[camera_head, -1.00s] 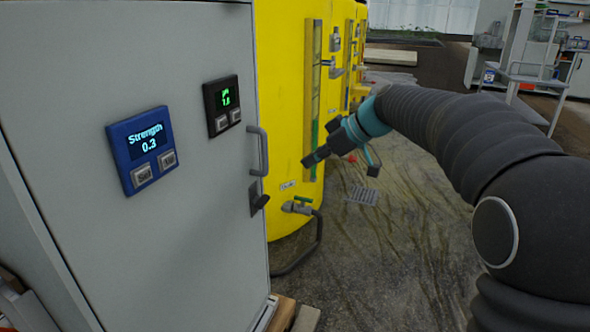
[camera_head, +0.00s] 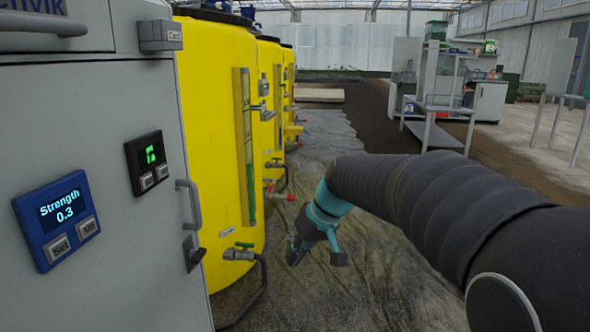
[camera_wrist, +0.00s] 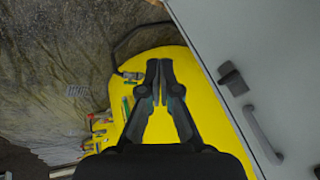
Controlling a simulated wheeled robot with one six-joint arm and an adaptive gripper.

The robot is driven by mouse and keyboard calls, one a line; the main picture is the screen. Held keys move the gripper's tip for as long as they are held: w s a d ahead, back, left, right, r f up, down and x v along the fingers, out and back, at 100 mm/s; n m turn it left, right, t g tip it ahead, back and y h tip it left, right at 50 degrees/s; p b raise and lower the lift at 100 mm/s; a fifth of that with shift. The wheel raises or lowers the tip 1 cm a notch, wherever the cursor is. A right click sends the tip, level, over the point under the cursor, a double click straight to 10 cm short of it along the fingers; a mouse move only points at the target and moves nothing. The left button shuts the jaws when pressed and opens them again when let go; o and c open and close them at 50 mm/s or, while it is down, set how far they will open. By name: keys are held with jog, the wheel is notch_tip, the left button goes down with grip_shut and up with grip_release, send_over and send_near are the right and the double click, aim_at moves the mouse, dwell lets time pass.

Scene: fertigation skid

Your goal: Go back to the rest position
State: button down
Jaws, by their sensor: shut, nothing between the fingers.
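My gripper (camera_head: 316,258) hangs from the teal wrist of my arm in the head view, in free air to the right of the yellow tanks and over the floor. In the wrist view the two black fingers (camera_wrist: 158,70) lie together at their tips, with nothing held. They point across the top of the picture, with a yellow tank (camera_wrist: 185,70) behind them. The fingers seem apart from everything around them.
A grey cabinet (camera_head: 110,240) with a blue "Strength 0.3" display (camera_head: 58,218), a small green-digit display (camera_head: 148,162) and a handle (camera_head: 189,202) stands left. Several yellow tanks (camera_head: 215,130) with valves follow behind it.

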jog(key=s+d+r+m+t+h+p, duration=0.1)
jog(key=s+d, duration=0.4)
jog(key=s, duration=0.3)
jog(key=s+d+r+m+t+h+p, duration=0.1)
jog(key=s+d+m+h+p, duration=0.1)
jog(key=s+d, duration=0.3)
jog(key=s+d+r+m+t+h+p, duration=0.1)
jog(key=s+d, duration=0.4)
jog(key=s, duration=0.7)
jog(key=shift+s+d+m+h+p, duration=0.2)
jog(key=shift+d+m+h+p, duration=0.2)
jog(key=shift+m+h+p, duration=0.25)
jog(key=shift+a, duration=0.1)
